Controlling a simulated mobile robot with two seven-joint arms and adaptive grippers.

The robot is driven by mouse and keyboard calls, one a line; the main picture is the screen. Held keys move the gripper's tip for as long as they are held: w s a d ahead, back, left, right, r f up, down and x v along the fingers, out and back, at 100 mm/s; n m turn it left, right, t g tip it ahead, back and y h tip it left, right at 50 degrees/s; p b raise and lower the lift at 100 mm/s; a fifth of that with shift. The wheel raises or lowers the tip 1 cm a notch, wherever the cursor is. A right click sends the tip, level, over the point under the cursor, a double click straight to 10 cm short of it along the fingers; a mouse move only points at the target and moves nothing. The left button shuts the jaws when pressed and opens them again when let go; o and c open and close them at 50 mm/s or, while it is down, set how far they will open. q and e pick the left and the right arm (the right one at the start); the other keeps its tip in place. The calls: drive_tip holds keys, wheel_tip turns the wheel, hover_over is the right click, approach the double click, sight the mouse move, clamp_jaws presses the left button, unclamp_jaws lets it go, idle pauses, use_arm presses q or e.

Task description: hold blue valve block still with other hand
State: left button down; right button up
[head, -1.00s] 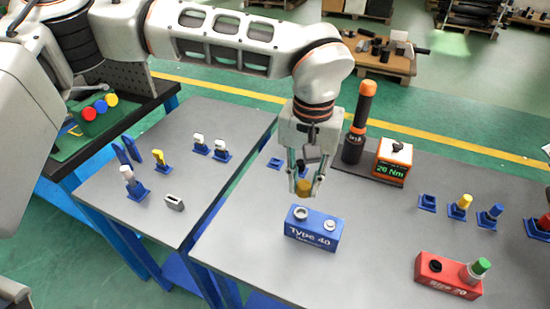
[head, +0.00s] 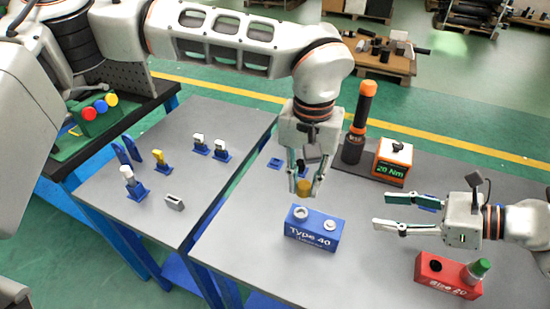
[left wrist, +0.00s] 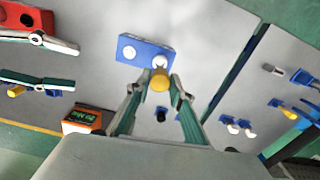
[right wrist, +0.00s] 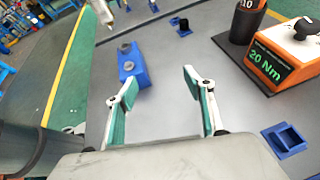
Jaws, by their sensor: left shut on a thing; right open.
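The blue valve block (head: 314,230), marked "Type 40", stands on the grey table with two round fittings on top. It also shows in the left wrist view (left wrist: 140,53) and in the right wrist view (right wrist: 132,70). My left gripper (head: 303,190) points down just behind and above the block, shut on a small yellow-orange piece (left wrist: 160,80). My right gripper (head: 378,226) is open and empty, to the right of the block and apart from it, its fingers pointing left toward it. In the right wrist view the block lies ahead, beyond the left finger.
A red block (head: 447,277) with a green-topped fitting stands below my right arm. A "20 Nm" box (head: 393,162) and an orange-topped black tool (head: 360,125) stand behind. Blue holders (head: 221,155) with fittings are on the left table. The table in front of the blue block is clear.

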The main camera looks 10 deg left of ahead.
sight(340, 236)
drive_tip(key=s+a+n, duration=0.1)
drive_tip(key=s+a+f+g, duration=0.1)
drive_tip(key=s, duration=0.1)
drive_tip(key=s+a+f+n+g, duration=0.1)
drive_tip(key=s, duration=0.1)
drive_tip(key=shift+f+n+h, duration=0.25)
drive_tip(key=shift+n+h, duration=0.05)
drive_tip(key=shift+h, duration=0.1)
drive_tip(key=shift+x, duration=4.45)
drive_tip(key=shift+d, duration=0.1)
drive_tip(key=c, duration=1.2)
